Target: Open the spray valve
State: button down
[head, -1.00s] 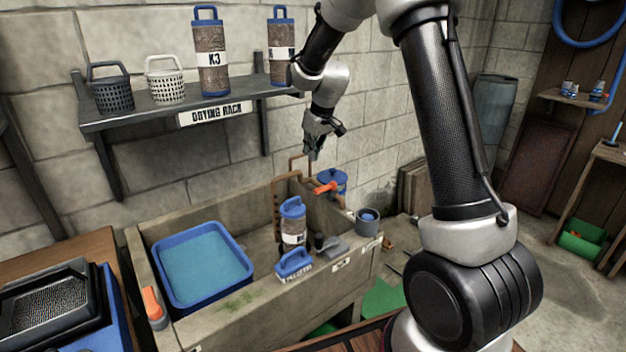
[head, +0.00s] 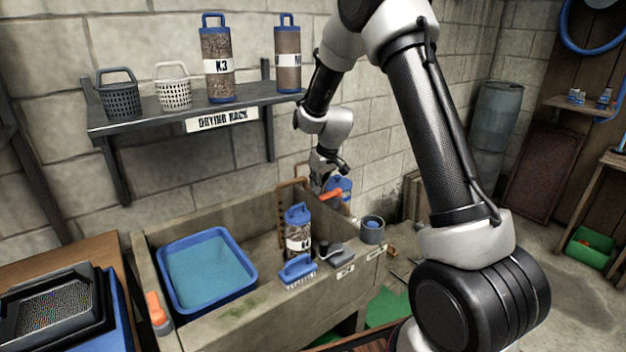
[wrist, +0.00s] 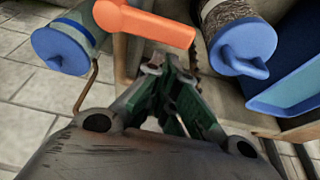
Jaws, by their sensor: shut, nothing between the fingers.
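The spray valve shows as an orange lever (head: 331,195) at the back right of the stone sink. In the wrist view the orange lever (wrist: 150,24) lies across the top, just beyond my fingertips. My gripper (head: 318,188) is low over the sink's back right corner, close beside the lever. In the wrist view my gripper (wrist: 168,68) has its fingertips together with nothing between them. The valve body is mostly hidden behind the lever and my gripper.
A blue-capped canister (head: 298,230) stands in the sink (head: 215,213), right of a blue water tub (head: 251,280). A blue-handled brush (head: 297,268) and grey cup (head: 372,231) sit near the rim. A drying rack shelf (head: 180,118) with baskets and canisters hangs above.

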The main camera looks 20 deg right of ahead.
aim_at(322, 197)
jog(key=shift+s+d, duration=0.1)
jog(key=shift+s, duration=0.2)
jog(key=shift+s+n, duration=0.4)
jog(key=shift+n, duration=0.3)
jog(key=s+n, duration=0.1)
jog(key=n, duration=0.1)
jog(key=s+n+g+y, duration=0.1)
jog(key=n, duration=0.1)
jog(key=s+n+y, duration=0.1)
jog(key=n, duration=0.1)
jog(key=shift+s+d+g, duration=0.2)
jog(key=shift+d+g, duration=0.1)
jog(key=n, duration=0.1)
jog(key=s+d+n, duration=0.1)
jog(key=n, duration=0.1)
jog(key=s+n+g, duration=0.1)
jog(key=shift+d+n+y, duration=0.25)
jog(key=shift+n+y, duration=0.05)
jog(key=shift+n, duration=0.1)
jog(key=n, duration=0.1)
jog(key=s+d+n+g, duration=0.1)
jog(key=n, duration=0.1)
jog(key=shift+d, duration=0.3)
jog(key=shift+w, duration=0.15)
